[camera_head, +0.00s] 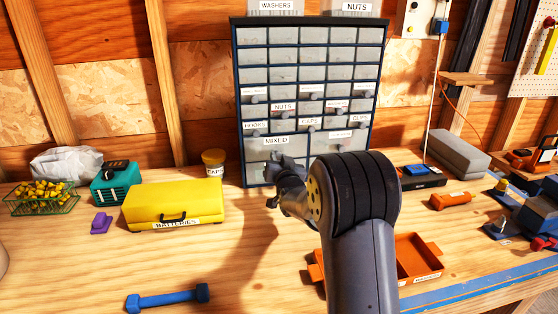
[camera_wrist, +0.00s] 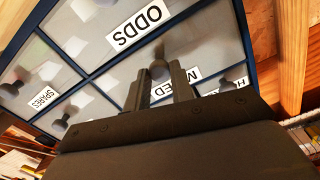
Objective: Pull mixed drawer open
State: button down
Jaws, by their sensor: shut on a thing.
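In the wrist view the label (camera_wrist: 164,90) is partly covered by my fingers. My gripper (camera_head: 281,163) is in front of this drawer in the head view. In the wrist view my gripper (camera_wrist: 160,85) is shut on a dark round knob (camera_wrist: 158,70) beside that label. The drawer front looks about level with its neighbours; my gripper and arm hide part of it.
The cabinet's other drawers include one marked ODDS (camera_wrist: 140,24). An orange tray (camera_head: 417,252) lies beside my arm, and a blue dumbbell-shaped item (camera_head: 168,298) lies at the front.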

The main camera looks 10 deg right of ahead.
jog(key=s+b, duration=0.7)
jog(key=s, duration=0.4)
jog(key=c, duration=1.2)
grip_release()
jog(key=shift+w, duration=0.1)
jog(key=s+b, duration=0.2)
jog(key=s, duration=0.9)
jog(key=shift+w, duration=0.2)
jog(key=w+p, duration=0.2)
jog(key=w, duration=0.9)
jog(key=shift+w, duration=0.4)
